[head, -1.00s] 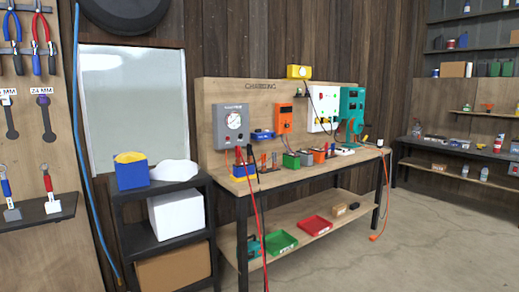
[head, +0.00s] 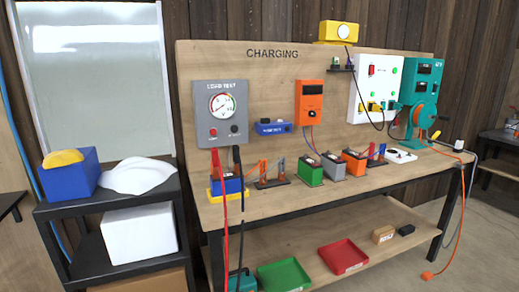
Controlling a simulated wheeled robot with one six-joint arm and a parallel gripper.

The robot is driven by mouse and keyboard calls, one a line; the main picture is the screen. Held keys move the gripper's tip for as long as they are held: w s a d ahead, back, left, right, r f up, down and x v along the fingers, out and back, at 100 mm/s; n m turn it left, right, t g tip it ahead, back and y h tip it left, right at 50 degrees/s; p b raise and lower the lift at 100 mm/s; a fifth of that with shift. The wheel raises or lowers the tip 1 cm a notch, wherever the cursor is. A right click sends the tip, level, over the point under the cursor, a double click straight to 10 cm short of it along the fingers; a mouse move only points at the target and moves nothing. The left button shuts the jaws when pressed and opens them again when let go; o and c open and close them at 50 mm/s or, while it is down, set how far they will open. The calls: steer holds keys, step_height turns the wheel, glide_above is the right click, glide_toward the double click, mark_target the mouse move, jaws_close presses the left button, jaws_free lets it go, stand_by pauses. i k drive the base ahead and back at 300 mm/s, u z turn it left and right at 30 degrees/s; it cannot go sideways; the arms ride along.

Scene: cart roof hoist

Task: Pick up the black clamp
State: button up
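A black clamp (head: 237,158) appears as a narrow dark shape on the bench in the head view, below the grey load tester (head: 220,112). A black cable (head: 242,225) runs down from it past the bench's front edge. A red clamp (head: 215,162) with a red cable (head: 225,235) is just left of it. Both are at a blue battery (head: 232,187) in a yellow tray (head: 213,193). At this size I cannot tell whether the black clamp grips a terminal or only stands in front. My gripper is not in view.
Small batteries (head: 309,175) and a clamp rack (head: 271,183) stand right of the blue battery. A teal reel (head: 422,112) is at the bench's right. A black shelf cart (head: 108,197) stands left. Green (head: 283,275) and red (head: 343,257) trays are on the lower shelf.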

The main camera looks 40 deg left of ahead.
mark_target(236, 150)
steer(key=i, duration=0.3)
steer(key=u, duration=2.4)
steer(key=i, duration=1.45)
steer(key=z, duration=1.65)
steer(key=i, duration=0.5)
steer(key=u, duration=0.05)
